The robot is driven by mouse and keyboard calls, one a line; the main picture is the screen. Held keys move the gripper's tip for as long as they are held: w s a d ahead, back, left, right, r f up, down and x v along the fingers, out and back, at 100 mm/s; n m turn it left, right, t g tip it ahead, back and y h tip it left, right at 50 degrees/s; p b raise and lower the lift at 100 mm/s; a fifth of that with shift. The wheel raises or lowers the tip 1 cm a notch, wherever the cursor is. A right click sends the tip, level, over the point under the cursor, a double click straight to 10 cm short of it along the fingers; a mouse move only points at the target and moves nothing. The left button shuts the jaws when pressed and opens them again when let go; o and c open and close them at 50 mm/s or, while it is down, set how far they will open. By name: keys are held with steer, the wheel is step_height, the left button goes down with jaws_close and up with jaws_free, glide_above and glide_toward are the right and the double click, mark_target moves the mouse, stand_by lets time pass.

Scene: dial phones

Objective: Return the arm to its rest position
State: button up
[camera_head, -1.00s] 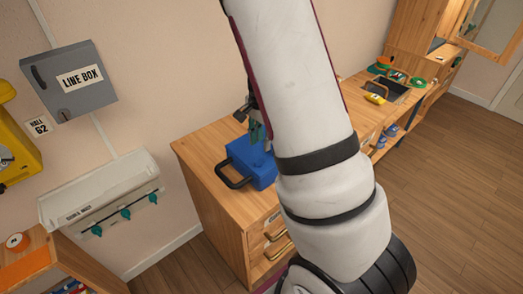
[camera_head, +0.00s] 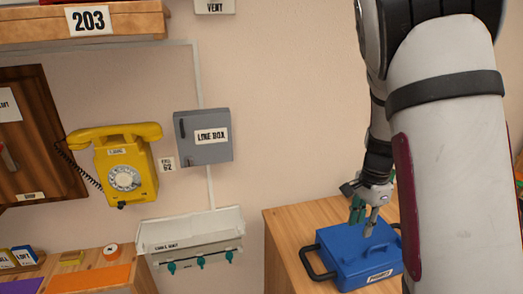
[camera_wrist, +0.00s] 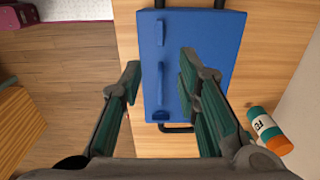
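My arm fills the right side of the head view, bent downward. My gripper (camera_head: 364,212) hangs at its end over a blue box (camera_head: 345,262) on a wooden cabinet. In the wrist view my gripper (camera_wrist: 160,75) has its two green-padded fingers apart, with nothing held between them. The blue box (camera_wrist: 215,45) lies below the fingers, its raised blue handle showing in the gap. The fingers appear to be above the box, and I see no clear contact.
The wooden cabinet (camera_head: 285,228) stands by the wall. A yellow dial phone (camera_head: 125,170), a grey line box (camera_head: 205,145) and a pale rack (camera_head: 190,228) with teal hooks are on the wall at left. An orange-capped cylinder (camera_wrist: 267,130) lies beside the blue box.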

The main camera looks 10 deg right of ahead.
steer(key=s+a+r+n+t+y, duration=0.1)
steer(key=s+a+r+n, duration=0.2)
steer(key=a+r+n, duration=0.3)
steer(key=s+a+r+n+t, duration=0.2)
steer(key=s+a+r+n, duration=0.15)
steer(key=a+r, duration=0.4)
steer(key=s+a+r+n+t, duration=0.1)
steer(key=s+a+r+n, duration=0.1)
steer(key=s, duration=0.4)
steer(key=s+a+r+n+t+h, duration=0.1)
steer(key=s+a+r+n, duration=0.2)
steer(key=s+n, duration=0.3)
steer(key=shift+a+r, duration=0.2)
steer(key=shift+r, duration=0.2)
steer(key=shift+d, duration=0.1)
